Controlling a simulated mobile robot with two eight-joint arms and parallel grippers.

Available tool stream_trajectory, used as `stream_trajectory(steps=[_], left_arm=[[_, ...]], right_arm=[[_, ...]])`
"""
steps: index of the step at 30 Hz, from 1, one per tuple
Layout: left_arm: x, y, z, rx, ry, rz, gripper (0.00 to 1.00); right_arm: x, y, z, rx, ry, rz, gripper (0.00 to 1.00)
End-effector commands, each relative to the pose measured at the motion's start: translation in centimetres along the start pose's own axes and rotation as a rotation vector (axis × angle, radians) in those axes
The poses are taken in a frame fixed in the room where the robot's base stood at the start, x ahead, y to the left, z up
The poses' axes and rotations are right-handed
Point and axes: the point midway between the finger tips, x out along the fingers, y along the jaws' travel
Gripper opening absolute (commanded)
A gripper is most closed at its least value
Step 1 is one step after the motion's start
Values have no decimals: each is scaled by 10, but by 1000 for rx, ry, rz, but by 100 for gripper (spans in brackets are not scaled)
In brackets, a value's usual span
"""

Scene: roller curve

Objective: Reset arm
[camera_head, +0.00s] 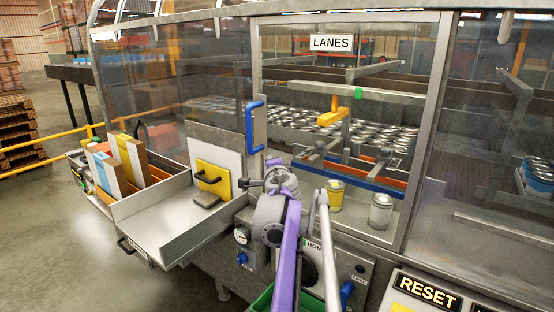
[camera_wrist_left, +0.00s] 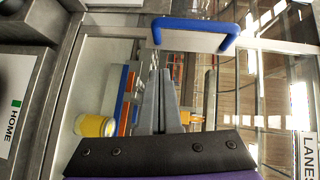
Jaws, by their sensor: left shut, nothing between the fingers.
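My left gripper (camera_head: 275,165) is in front of the machine's window in the head view, near the lower end of the blue door handle (camera_head: 254,129). Its fingers are shut and empty in the left wrist view (camera_wrist_left: 160,95), pointing toward the blue handle (camera_wrist_left: 195,26), with a visible gap to it in the picture. The RESET sign (camera_head: 427,292) is at the lower right of the head view. The HOME panel (camera_head: 354,270) is partly hidden behind my arm; its label shows in the left wrist view (camera_wrist_left: 12,130). My right gripper is not in view.
Behind the window, a yellow can (camera_head: 336,195) and a grey can (camera_head: 381,212) stand near the front, with several cans farther back. A yellow overhead piece (camera_head: 333,116) hangs inside. A metal tray (camera_head: 165,215) juts out at left. Floor is clear further left.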

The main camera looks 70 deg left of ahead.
Motion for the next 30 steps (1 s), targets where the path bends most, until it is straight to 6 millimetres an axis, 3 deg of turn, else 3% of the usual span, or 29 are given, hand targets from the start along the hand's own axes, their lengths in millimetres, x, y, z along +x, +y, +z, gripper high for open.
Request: stream_trajectory(steps=[9,14,17,22,27,30], left_arm=[[-4,1,-1,-3,2,2,0],[-28,28,-30,-74,35,55,0],[-64,70,-63,-169,74,145,0],[-150,158,-111,-330,130,376,0],[-245,244,-134,-425,162,646,0],[-305,292,-136,-449,171,817,0]], right_arm=[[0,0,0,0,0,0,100],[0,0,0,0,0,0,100],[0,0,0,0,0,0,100],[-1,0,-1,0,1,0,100],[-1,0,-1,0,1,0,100],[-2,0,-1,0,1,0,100]])
